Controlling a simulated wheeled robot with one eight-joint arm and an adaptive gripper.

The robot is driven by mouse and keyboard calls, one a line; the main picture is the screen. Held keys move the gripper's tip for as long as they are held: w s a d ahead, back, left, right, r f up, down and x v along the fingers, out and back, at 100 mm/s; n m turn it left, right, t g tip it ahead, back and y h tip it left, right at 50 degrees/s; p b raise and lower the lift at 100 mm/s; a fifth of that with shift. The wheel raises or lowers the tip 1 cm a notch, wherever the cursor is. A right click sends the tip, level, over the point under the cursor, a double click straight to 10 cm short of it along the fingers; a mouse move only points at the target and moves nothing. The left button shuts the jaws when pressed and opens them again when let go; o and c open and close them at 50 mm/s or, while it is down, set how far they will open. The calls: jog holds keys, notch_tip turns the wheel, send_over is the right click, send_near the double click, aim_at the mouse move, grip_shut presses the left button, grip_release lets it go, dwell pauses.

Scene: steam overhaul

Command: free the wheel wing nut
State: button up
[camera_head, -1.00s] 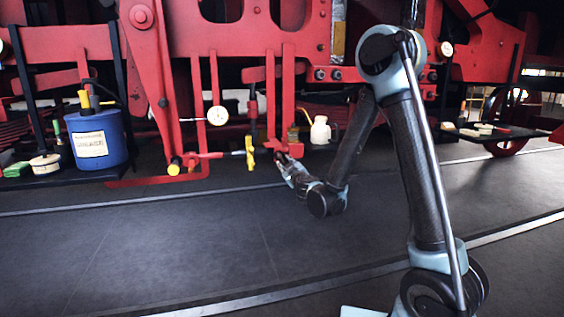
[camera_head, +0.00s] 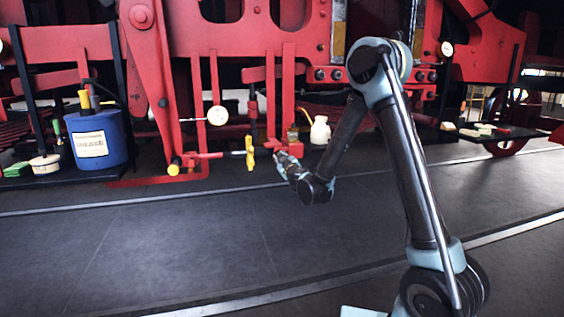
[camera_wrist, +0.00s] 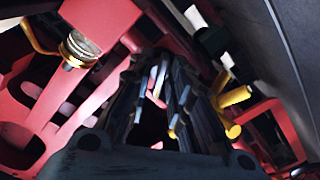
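A yellow winged piece (camera_head: 250,153), which looks like the wing nut, stands on the red bracket low on the locomotive in the head view. A yellow part with stubby lobes (camera_wrist: 230,108) shows right of my fingers in the wrist view and looks like the same piece. My gripper (camera_head: 279,156) is just right of the yellow piece in the head view, small and partly lost against the red frame. In the wrist view its two dark fingers (camera_wrist: 163,78) stand apart with a narrow gap, and I see nothing held between them. The yellow piece lies outside the fingers.
Red frame bars surround the gripper. A dial gauge (camera_head: 217,115) is up and left, and a small white bottle (camera_head: 320,130) is to the right. A blue grease bucket (camera_head: 98,139) stands at left. The dark floor (camera_head: 180,240) in front is clear.

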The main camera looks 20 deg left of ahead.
grip_shut()
jog(key=shift+n, duration=0.3)
jog(key=shift+s+n, duration=0.1)
jog(key=shift+n, duration=7.1)
